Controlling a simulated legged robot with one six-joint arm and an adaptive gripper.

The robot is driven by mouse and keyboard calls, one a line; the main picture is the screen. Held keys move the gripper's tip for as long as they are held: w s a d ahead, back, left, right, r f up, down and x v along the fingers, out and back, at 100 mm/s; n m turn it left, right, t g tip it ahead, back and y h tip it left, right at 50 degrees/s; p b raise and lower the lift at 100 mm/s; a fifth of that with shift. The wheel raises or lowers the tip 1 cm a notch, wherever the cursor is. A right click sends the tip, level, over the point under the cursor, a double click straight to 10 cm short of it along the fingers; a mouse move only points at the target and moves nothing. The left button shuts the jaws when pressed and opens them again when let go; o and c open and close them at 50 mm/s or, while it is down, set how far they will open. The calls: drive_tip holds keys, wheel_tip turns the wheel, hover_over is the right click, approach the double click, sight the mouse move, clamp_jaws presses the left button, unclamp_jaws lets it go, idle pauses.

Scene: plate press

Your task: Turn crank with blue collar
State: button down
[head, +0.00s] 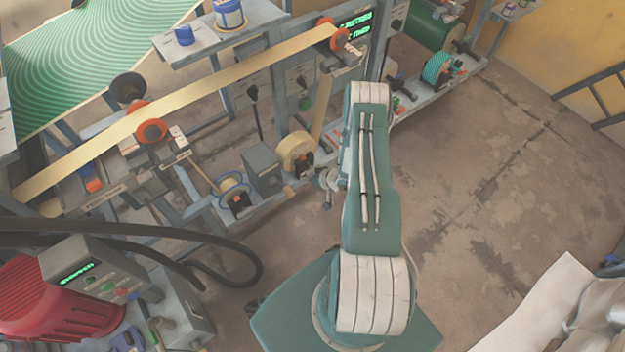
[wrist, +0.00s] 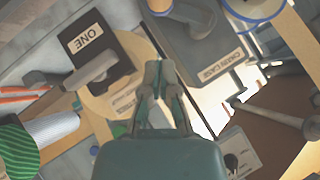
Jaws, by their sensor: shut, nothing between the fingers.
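I cannot make out the crank with the blue collar for certain. A blue ring (head: 234,184) shows low on the machine frame in the head view, left of a grey box. A blue-edged round part (wrist: 254,10) shows at the top right of the wrist view, partly cut off; no crank arm on it is clear. My gripper (wrist: 160,72) is shut and empty, in front of a cream roll (wrist: 100,103). In the head view my gripper (head: 328,186) is small and partly hidden by my arm, close to the machine's lower rail. It appears apart from both blue parts.
A box marked CHAIN CASE (wrist: 203,58) and a dark block marked ONE (wrist: 101,57) flank my gripper. A grey rod with a knob (wrist: 272,114) sticks out at right. A red motor (head: 48,303) stands at lower left. Bare floor (head: 490,190) lies right of my arm.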

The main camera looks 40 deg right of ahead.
sight(289, 187)
drive_tip(key=w+a+f, duration=0.1)
drive_tip(key=a+f, duration=0.1)
drive_tip(key=f, duration=0.1)
drive_tip(key=w+a+f, duration=0.1)
drive_tip(key=f, duration=0.1)
drive_tip(key=shift+w+a, duration=0.1)
drive_tip(key=shift+w, duration=0.2)
drive_tip(key=shift+a+f, duration=0.2)
drive_tip(key=shift+f, duration=0.2)
drive_tip(key=shift+a, duration=0.1)
